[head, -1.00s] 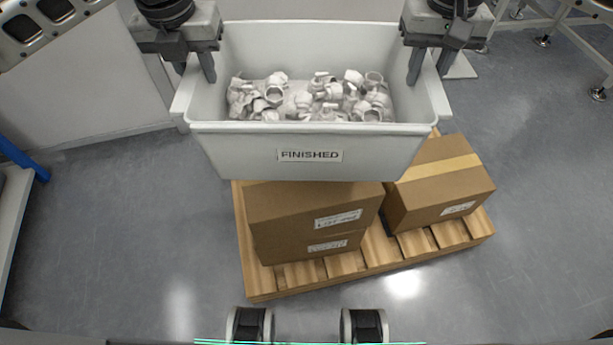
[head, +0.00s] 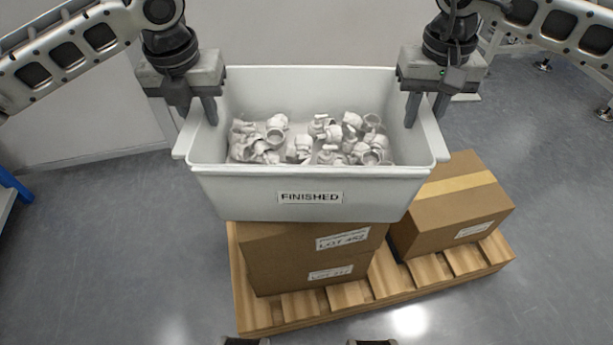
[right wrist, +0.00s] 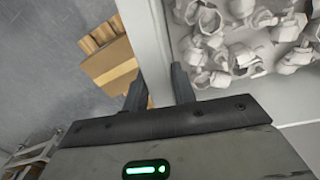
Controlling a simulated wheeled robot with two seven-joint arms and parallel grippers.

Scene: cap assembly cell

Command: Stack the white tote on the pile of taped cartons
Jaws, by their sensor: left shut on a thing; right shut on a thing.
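The white tote (head: 260,200), labelled FINISHED, is level and holds many loose white parts (head: 310,140). My left gripper (head: 197,110) is shut on its left rim and my right gripper (head: 426,107) on its right rim. In the right wrist view, my right gripper's fingers (right wrist: 158,90) straddle the tote's pale rim (right wrist: 150,45). The pile of taped cartons (head: 290,272), two high, shows below the tote's front wall. The tote hides the pile's top, so I cannot tell whether they touch.
A single taped carton (head: 455,210) stands to the right of the pile on the same wooden pallet (head: 380,295). Grey floor (head: 130,260) lies open to the left. A pale wall panel (head: 80,130) stands behind at left, and metal stand legs are at the upper right.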

